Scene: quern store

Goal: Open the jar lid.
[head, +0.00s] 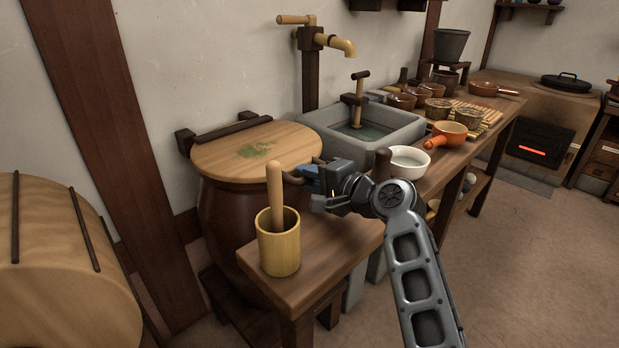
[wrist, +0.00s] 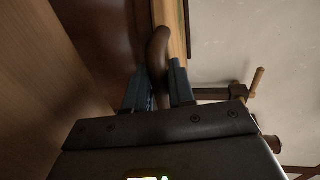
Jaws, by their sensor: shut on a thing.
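A large brown jar (head: 226,222) stands against the wall. Its round, pale wooden lid (head: 290,147) lies flat on top, with a green patch on it and a dark hinge bar at the back. My gripper (head: 307,177) is at the lid's front right edge. In the wrist view my gripper (wrist: 160,88) has its blue fingers shut on a curved brown lid handle (wrist: 158,50). The lid's edge (wrist: 172,18) shows behind the handle there. In the head view the fingers partly hide the handle.
A wooden bench (head: 330,246) stands right in front of the jar. On it a wooden mortar (head: 279,252) with an upright pestle (head: 274,190) is close to my gripper. A stone sink (head: 375,137) and a white bowl (head: 409,162) are behind my arm. A wooden drum (head: 60,275) is at the left.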

